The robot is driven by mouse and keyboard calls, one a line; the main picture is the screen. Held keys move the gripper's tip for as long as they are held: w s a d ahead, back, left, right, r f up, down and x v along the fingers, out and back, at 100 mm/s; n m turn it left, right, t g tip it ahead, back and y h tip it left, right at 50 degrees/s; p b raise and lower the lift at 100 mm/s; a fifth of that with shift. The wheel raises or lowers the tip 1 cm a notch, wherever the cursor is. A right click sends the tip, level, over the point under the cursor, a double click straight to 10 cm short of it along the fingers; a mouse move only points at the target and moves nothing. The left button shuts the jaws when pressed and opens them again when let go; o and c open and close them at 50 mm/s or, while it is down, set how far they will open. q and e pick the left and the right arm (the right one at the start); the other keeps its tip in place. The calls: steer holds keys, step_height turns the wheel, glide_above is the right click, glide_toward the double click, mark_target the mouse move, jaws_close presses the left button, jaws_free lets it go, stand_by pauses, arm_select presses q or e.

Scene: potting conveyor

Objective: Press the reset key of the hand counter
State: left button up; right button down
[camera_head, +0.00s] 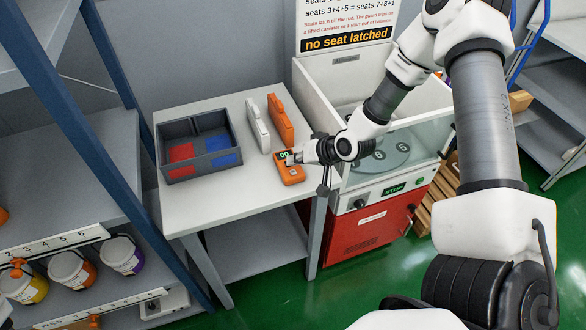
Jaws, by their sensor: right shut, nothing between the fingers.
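The orange hand counter (291,177) lies on the small grey table (187,215), near its right edge. Its dark display shows lit green digits. My right gripper (291,160) reaches in from the right, shut and empty, with its fingertips over or at the counter's upper part. I cannot tell whether the tips touch it. The reset key cannot be made out; the gripper may cover part of the counter.
A grey two-part bin (163,179) with red and blue compartments stands on the table's left. A white item (257,125) and an orange item (280,119) stand behind the counter. The red-and-white machine (368,232) adjoins on the right. Shelves with several pots are at left.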

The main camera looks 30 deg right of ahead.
mark_target(295, 172)
step_height(295, 172, up, 4)
steer(key=p, duration=0.3)
steer(key=shift+r, duration=0.15)
stand_by(0.5)
